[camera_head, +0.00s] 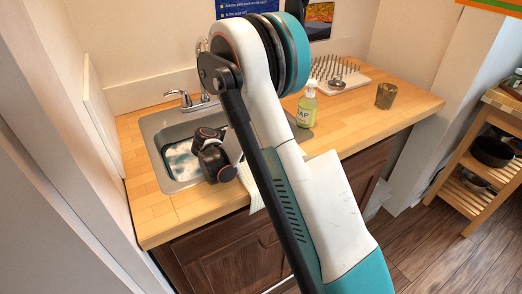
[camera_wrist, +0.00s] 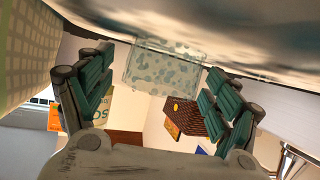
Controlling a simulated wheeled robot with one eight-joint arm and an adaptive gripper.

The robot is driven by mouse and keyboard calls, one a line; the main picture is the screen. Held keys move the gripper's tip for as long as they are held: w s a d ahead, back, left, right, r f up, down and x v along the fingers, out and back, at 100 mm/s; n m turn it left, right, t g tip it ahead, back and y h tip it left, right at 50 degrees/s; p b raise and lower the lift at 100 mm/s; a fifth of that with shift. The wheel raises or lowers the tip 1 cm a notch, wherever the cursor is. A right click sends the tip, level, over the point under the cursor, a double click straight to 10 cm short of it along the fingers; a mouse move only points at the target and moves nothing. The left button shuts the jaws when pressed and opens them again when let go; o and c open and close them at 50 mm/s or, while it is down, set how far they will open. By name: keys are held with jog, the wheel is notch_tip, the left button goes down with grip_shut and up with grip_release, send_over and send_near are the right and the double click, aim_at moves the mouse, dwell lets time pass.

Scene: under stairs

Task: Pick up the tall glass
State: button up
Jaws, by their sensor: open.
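A clear glass with a grey-green spotted pattern (camera_wrist: 165,68) shows in the wrist view, at the top middle between my two fingers; it looks like the tall glass. My gripper (camera_wrist: 158,66) is open, with one finger on each side of it. I see a gap beside the right finger; whether the left one touches is hard to tell. In the head view my gripper (camera_head: 211,155) is low over the sink's right side. I cannot make out the glass there; my gripper and arm cover that part.
The sink (camera_head: 187,186) holds foamy water, with a faucet (camera_head: 190,100) behind it. A soap bottle (camera_head: 307,106) stands right of my arm. A spiked drying rack (camera_head: 352,77) and a brown cup (camera_head: 386,95) are farther right. A cloth (camera_head: 250,188) hangs at the front edge.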

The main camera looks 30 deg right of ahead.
jog(key=c, duration=1.9)
jog(key=shift+o, duration=0.2)
notch_tip(320, 180, up, 20)
jog(key=p, duration=0.7)
